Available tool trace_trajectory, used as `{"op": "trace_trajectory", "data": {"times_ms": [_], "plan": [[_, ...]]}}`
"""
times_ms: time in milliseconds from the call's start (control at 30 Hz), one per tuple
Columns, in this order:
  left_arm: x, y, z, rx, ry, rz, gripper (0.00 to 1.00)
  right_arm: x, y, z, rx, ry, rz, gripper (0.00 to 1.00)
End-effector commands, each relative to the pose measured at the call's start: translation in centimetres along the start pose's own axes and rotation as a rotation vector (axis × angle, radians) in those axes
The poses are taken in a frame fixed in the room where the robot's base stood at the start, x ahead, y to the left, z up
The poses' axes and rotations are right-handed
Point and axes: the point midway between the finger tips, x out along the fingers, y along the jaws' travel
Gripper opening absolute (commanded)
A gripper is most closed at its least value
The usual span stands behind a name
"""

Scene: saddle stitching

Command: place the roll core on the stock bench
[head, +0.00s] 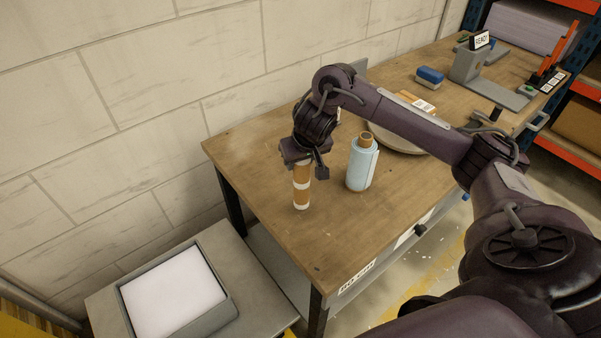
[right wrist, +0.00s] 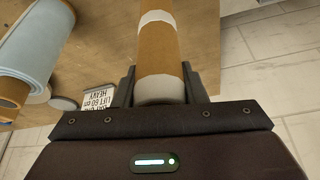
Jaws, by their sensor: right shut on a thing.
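The roll core is a brown cardboard tube with white bands (head: 301,188). It is upright over the left part of the wooden stock bench (head: 250,150). My right gripper (head: 300,163) points down and is shut around the upper end of the core. In the right wrist view the core (right wrist: 160,42) runs away from between the two fingers of the gripper (right wrist: 160,86). I cannot tell whether its lower end touches the bench top. My left gripper is not in view.
A light-blue roll on a brown core (head: 360,167) stands just right of the held core, also showing in the right wrist view (right wrist: 32,48). A round plate (head: 405,143) lies partly behind my arm. A grey tray with white sheets (head: 228,318) is below left. The bench's front-left area is clear.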

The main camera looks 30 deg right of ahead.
Motion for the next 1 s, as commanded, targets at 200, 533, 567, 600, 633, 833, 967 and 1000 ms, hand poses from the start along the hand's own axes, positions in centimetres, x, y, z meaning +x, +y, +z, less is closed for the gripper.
{"op": "trace_trajectory", "data": {"times_ms": [200, 533, 567, 600, 633, 833, 967, 1000], "plan": [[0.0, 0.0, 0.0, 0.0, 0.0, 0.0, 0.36, 2.5, 0.0, 1.1, 0.001, -0.002, 0.002, 0.04], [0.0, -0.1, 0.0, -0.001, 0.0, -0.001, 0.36, 2.7, 0.0, 1.2, 0.0, -0.002, 0.001, 0.04], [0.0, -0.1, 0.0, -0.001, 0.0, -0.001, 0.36, 2.8, 0.0, 1.2, 0.0, -0.001, 0.001, 0.04], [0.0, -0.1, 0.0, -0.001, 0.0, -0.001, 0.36, 2.9, 0.0, 1.2, 0.0, -0.001, 0.0, 0.04], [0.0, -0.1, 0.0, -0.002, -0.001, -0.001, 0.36, 2.9, 0.0, 1.2, 0.0, -0.001, 0.0, 0.41], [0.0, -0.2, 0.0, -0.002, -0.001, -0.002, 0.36, 2.9, 0.0, 1.2, 0.0, -0.001, 0.0, 0.6], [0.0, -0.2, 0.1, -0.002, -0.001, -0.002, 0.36, 2.9, 0.0, 1.2, 0.0, -0.001, 0.0, 0.6], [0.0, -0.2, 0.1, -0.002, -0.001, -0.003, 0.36, 2.9, 0.0, 1.2, 0.0, -0.001, 0.0, 0.6]]}}
